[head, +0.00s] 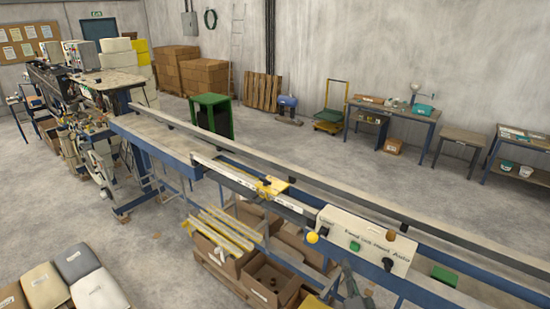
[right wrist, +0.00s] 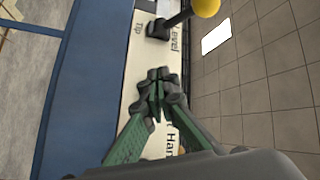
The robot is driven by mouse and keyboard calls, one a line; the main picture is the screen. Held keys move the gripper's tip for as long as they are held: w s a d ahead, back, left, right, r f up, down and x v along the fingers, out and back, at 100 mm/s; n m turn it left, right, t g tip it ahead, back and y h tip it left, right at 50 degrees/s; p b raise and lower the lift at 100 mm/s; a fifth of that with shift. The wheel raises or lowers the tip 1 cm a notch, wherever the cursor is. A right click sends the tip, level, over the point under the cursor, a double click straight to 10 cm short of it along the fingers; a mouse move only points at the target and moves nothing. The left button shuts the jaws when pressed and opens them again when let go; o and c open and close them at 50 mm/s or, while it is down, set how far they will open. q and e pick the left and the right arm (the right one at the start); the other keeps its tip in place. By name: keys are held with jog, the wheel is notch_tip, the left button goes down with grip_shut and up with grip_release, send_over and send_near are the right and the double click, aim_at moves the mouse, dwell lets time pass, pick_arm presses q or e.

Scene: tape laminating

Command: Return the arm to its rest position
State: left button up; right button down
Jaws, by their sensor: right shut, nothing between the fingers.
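My right gripper (head: 347,272) shows at the bottom of the head view, below and in front of the control box (head: 352,232). In the right wrist view its green-sided fingers (right wrist: 157,92) are closed together and empty. The white lettered panel (right wrist: 148,55) of the box lies behind them in that view. I cannot tell how wide the gap to the panel is. My left gripper is not in view.
The long blue machine rail (head: 440,292) runs behind my gripper. Cardboard boxes (head: 270,280) stand below it. Open floor (head: 180,270) lies to the left.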

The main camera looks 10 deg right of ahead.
jog(key=s+a+f+n+g+y, duration=0.25)
jog(key=s+f+n+g, duration=0.55)
jog(key=s+f, duration=0.55)
jog(key=s+d+f+n+g+h, duration=0.15)
jog(key=s+f+g, duration=0.35)
jog(key=s, duration=0.6)
jog(key=s+f+n+g, duration=0.3)
jog(key=s+f+g, duration=0.15)
jog(key=s, duration=0.55)
notch_tip(320, 180, down, 36)
jog(key=a+r+b, duration=0.1)
jog(key=a+b, duration=0.1)
jog(key=b, duration=0.6)
jog(key=s+f+g+b, duration=0.1)
jog(key=s+f+b, duration=0.3)
jog(key=s+f, duration=0.6)
jog(key=s+f+n+g+b, duration=0.1)
jog(key=s+f+b, duration=0.3)
jog(key=s+f, duration=0.7)
notch_tip(320, 180, down, 8)
jog(key=shift+s+d+f+y, duration=0.1)
jog(key=shift+s+d+y, duration=0.05)
jog(key=shift+y, duration=0.15)
